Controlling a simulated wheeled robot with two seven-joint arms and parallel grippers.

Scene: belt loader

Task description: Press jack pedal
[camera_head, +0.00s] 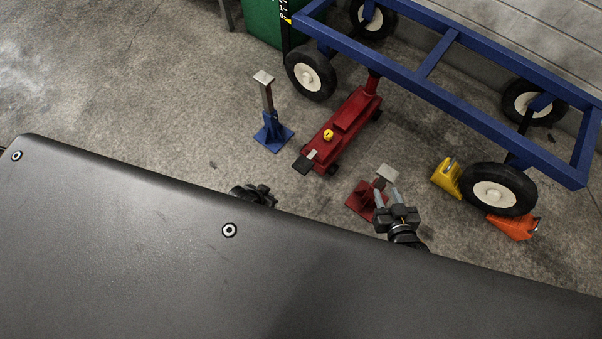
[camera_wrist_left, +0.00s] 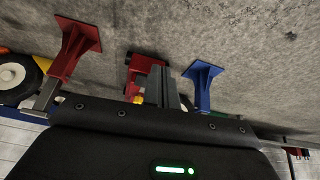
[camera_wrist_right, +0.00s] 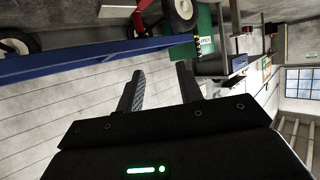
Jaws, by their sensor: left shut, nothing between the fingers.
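The red floor jack (camera_head: 345,125) stands on the floor under the blue cart frame, with a yellow knob (camera_head: 328,134) on top. A dark pedal plate (camera_head: 303,164) is at its near end. My left gripper (camera_head: 270,194) is low and left of the pedal, apart from it in the picture and partly hidden by my body. In the left wrist view its shut fingers (camera_wrist_left: 162,86) overlap the red jack (camera_wrist_left: 142,63), hiding part of it; the pedal is not clear there. My right gripper (camera_head: 386,197) is open and empty, in front of the red stand.
A blue jack stand (camera_head: 272,133) is left of the jack, and a red jack stand (camera_head: 363,203) is right of it. A yellow chock (camera_head: 447,177) and an orange chock (camera_head: 514,228) lie by the cart's near wheel (camera_head: 494,190). Bare floor lies at the left.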

